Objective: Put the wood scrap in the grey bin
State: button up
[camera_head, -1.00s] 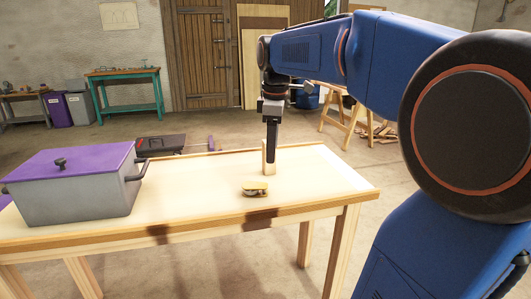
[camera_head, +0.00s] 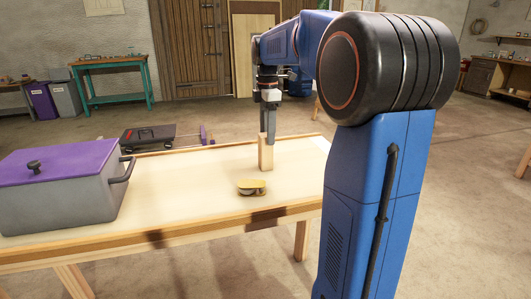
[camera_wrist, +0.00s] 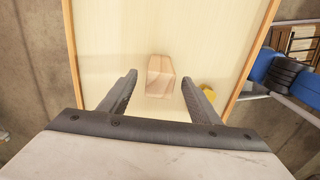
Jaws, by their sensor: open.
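The wood scrap (camera_head: 266,153) is a pale block standing upright on the wooden table, near its far side. In the wrist view the wood scrap (camera_wrist: 160,77) shows between my finger ends, with a gap on both sides. My gripper (camera_head: 270,128) is open and points down at the block's top; its fingers (camera_wrist: 160,80) do not appear to touch it. A grey bin (camera_head: 66,98) stands on the floor at the back left, beside a purple one. A grey box with handles (camera_head: 60,205) and a closed purple lid stands on the table's left.
A yellowish tool-like object (camera_head: 251,187) lies on the table in front of the block. A black toolbox (camera_head: 148,138) sits beyond the table (camera_head: 190,205). A teal bench (camera_head: 112,80) stands at the back. Floor right of my arm is clear.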

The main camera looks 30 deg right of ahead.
aim_at(266, 158)
notch_tip(266, 158, down, 5)
jog(key=shift+f, duration=0.15)
jog(key=shift+a+f, duration=0.15)
jog(key=shift+f, duration=1.15)
jog(key=shift+a+f, duration=0.15)
jog(key=shift+f, duration=1.15)
jog(key=c, duration=1.3)
jog(key=shift+r, duration=0.1)
